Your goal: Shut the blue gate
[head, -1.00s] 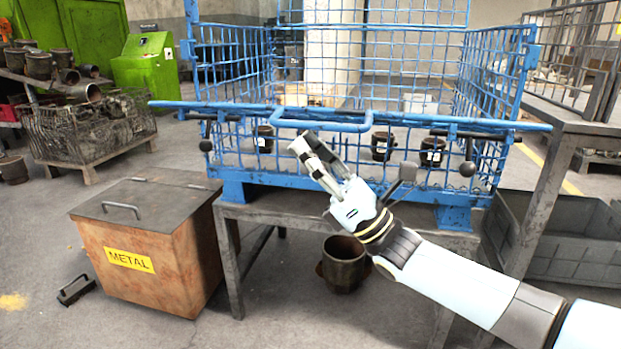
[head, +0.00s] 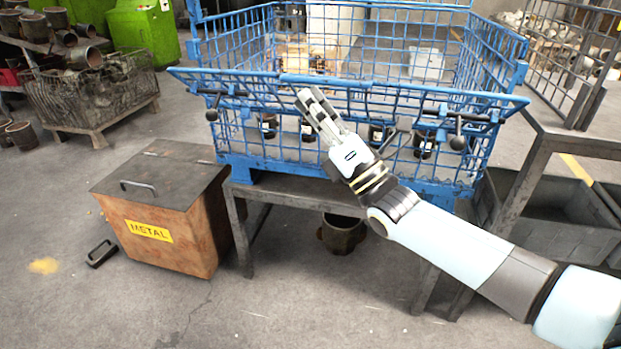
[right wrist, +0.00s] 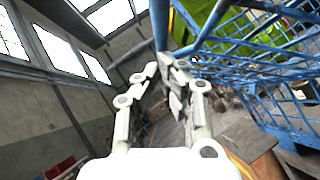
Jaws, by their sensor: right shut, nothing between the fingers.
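The blue gate (head: 258,79) is the wire-mesh front panel of the blue cage. In the head view its top bar stands out past the cage's corner posts, so it seems to lean outward at the top, towards me. Black latch knobs (head: 457,143) sit near both ends. My right gripper (head: 309,97) is shut and empty, on the near side of the gate, with its fingertips close to the handle area; I cannot tell whether they touch. In the right wrist view the shut fingers (right wrist: 172,72) are beside a blue bar (right wrist: 160,25), with mesh to the right. My left gripper is out of view.
The cage stands on a dark metal table (head: 300,188). A rusty METAL box (head: 170,225) is at the left. A dark pot (head: 343,235) is under the table. Several dark cylinders stand inside the cage. Grey bins (head: 560,225) and a rack are at the right.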

